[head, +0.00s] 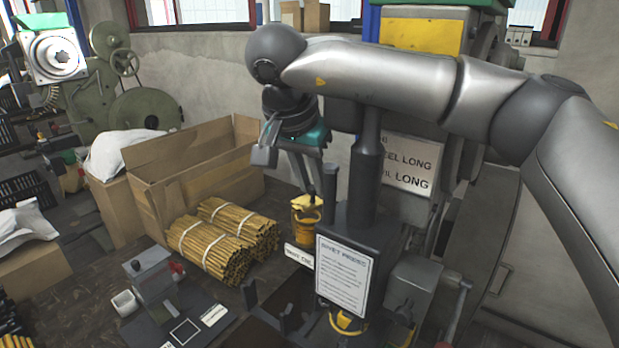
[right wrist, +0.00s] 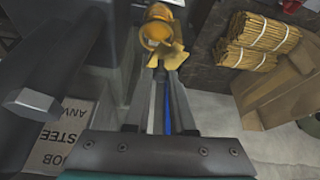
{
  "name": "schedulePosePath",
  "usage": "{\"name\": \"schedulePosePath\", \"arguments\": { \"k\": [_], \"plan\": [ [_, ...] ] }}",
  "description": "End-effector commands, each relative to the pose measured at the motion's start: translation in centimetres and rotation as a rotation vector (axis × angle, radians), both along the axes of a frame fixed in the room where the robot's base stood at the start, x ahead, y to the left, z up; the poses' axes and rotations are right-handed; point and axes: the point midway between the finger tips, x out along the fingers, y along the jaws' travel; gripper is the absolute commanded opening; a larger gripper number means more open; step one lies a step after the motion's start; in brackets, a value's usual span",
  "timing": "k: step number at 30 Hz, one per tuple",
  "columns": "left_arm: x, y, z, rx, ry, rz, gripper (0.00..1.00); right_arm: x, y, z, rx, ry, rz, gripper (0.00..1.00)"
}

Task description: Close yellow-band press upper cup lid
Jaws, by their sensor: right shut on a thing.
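The rivet press (head: 367,190) stands at centre right, a dark column with a yellow panel (head: 420,32) above it. Its upper cup (head: 306,227) is a small yellow cup on the press's left side, also seen at the top of the right wrist view (right wrist: 155,30). The cup's yellow lid (head: 304,202) is at its top; in the wrist view, yellow flaps (right wrist: 172,55) show at the fingertips. My right gripper (head: 316,193) reaches down from above and is shut on the lid. How far the lid is tilted is unclear. My left gripper is not in view.
A second yellow cup (head: 346,322) sits low on the press, partly hidden by the sign plate (head: 343,275). A crank (head: 458,305) sticks out right. Tied yellow rod bundles (head: 215,247) and an open carton (head: 195,175) lie to the left.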

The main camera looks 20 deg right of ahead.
Motion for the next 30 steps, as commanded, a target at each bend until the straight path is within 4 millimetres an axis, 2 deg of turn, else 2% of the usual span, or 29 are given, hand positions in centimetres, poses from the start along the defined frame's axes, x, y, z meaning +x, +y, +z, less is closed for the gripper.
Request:
{"name": "schedulePosePath", "arguments": {
  "k": [14,30],
  "plan": [
    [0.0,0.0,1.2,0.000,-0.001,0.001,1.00,-1.2,0.3,0.2,0.001,-0.001,-0.453,0.00],
    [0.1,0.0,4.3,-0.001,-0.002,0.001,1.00,-2.4,1.0,0.4,0.001,-0.002,-0.960,0.00]
  ]
}}
